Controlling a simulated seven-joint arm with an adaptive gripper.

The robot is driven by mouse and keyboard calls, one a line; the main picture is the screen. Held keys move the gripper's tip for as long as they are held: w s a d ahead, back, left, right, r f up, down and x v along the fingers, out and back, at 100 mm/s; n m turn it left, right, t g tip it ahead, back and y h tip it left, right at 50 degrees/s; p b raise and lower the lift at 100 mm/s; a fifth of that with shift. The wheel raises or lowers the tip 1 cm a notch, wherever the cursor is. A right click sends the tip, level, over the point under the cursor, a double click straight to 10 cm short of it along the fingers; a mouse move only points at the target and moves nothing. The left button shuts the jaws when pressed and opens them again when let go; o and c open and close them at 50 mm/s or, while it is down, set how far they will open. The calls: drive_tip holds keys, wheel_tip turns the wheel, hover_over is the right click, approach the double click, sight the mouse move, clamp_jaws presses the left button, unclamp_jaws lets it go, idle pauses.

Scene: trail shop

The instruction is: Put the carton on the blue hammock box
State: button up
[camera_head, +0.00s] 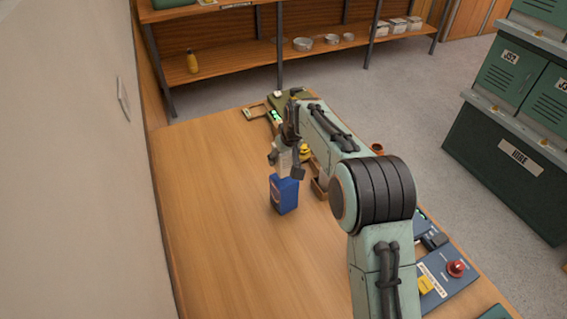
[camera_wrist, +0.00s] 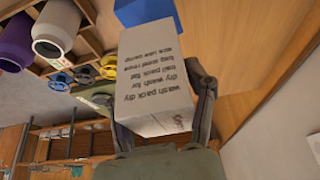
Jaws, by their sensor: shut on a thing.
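The carton (camera_wrist: 155,88) is a pale box with printed text, held between the fingers of my gripper (camera_wrist: 158,98). In the head view the carton (camera_head: 284,162) shows partly behind a finger of my gripper (camera_head: 285,165), which is shut on it. The blue hammock box (camera_head: 285,197) stands upright on the table, directly below the carton in the picture. In the wrist view a part of the blue box (camera_wrist: 143,11) shows past the carton's far end. I cannot tell whether the carton touches the box or hangs just above it.
A wooden rack (camera_wrist: 88,50) with purple and white rolled things and yellow and blue pieces lies beside the box. A blue panel with a red knob (camera_head: 456,268) is at the table's right edge. The table's left part (camera_head: 215,220) is clear.

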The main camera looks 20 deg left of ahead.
sight(282, 166)
drive_tip(key=shift+w+a+f, duration=0.1)
drive_tip(key=shift+w+f, duration=0.05)
drive_tip(key=shift+f, duration=1.55)
drive_tip(key=shift+f, duration=0.15)
drive_tip(key=o, duration=1.3)
drive_tip(key=shift+c, duration=0.2)
drive_tip(key=v, duration=1.2)
